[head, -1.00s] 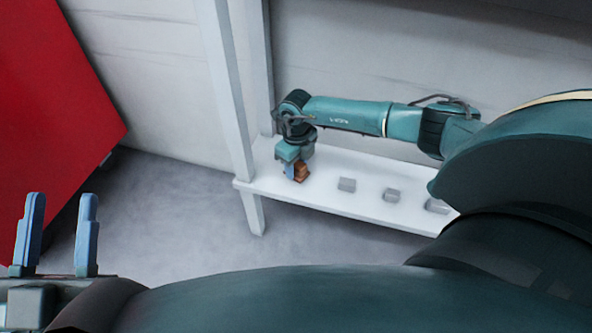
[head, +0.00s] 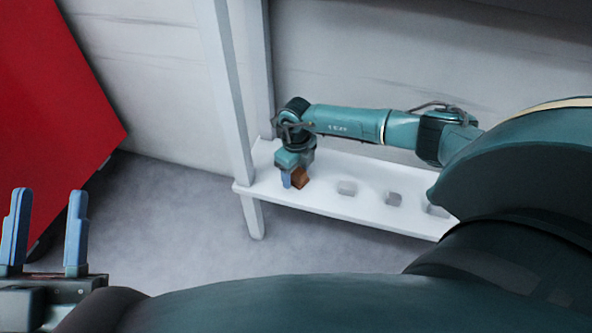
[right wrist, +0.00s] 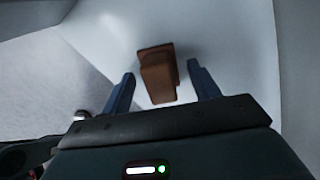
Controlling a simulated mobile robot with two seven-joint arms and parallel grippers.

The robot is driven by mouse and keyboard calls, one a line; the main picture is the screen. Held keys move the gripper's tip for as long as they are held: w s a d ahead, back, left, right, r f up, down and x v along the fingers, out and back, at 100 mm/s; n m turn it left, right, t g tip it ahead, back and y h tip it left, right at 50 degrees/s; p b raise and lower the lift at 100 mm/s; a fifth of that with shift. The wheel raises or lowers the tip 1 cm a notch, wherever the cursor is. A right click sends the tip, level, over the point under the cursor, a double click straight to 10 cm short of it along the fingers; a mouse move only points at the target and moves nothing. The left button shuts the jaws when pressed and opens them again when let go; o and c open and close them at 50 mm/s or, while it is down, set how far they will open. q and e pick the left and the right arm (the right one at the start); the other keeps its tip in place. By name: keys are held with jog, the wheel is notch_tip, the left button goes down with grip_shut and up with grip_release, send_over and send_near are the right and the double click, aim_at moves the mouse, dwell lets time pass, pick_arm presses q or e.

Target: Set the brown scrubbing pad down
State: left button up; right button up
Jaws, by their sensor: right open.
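The brown scrubbing pad (head: 301,178) rests on the white shelf (head: 338,205) near its left end. In the right wrist view the pad (right wrist: 158,74) stands between and a little beyond my right gripper's fingers, with a gap on each side. My right gripper (head: 291,180) is open just above the shelf at the pad, and its blue fingers also show in the right wrist view (right wrist: 165,88). My left gripper (head: 45,232) is open and empty at the lower left, far from the shelf.
A white post (head: 232,100) rises at the shelf's left end. A red panel (head: 50,110) is at the far left. Grey floor (head: 170,215) is free between.

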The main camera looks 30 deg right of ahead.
jog(key=shift+r, duration=0.35)
notch_tip(320, 180, up, 7)
jog(key=p, duration=0.3)
jog(key=shift+f+p, duration=0.2)
jog(key=shift+p, duration=0.2)
pick_arm(q)
jog(key=shift+s+f+n+g+y+p, duration=0.2)
jog(key=shift+f+n+g+y+p, duration=0.2)
jog(key=shift+f+y, duration=0.3)
jog(key=shift+s+f+n+g+y+p, duration=0.15)
jog(key=shift+f+n+g+y+p, duration=0.1)
jog(key=shift+f+n+y, duration=0.4)
jog(key=shift+s+f+n+g+y+p, duration=0.2)
jog(key=shift+f+n+g+y+p, duration=0.15)
jog(key=shift+f+y, duration=0.35)
pick_arm(e)
jog(key=shift+r, duration=2.55)
pick_arm(q)
jog(key=shift+f, duration=0.1)
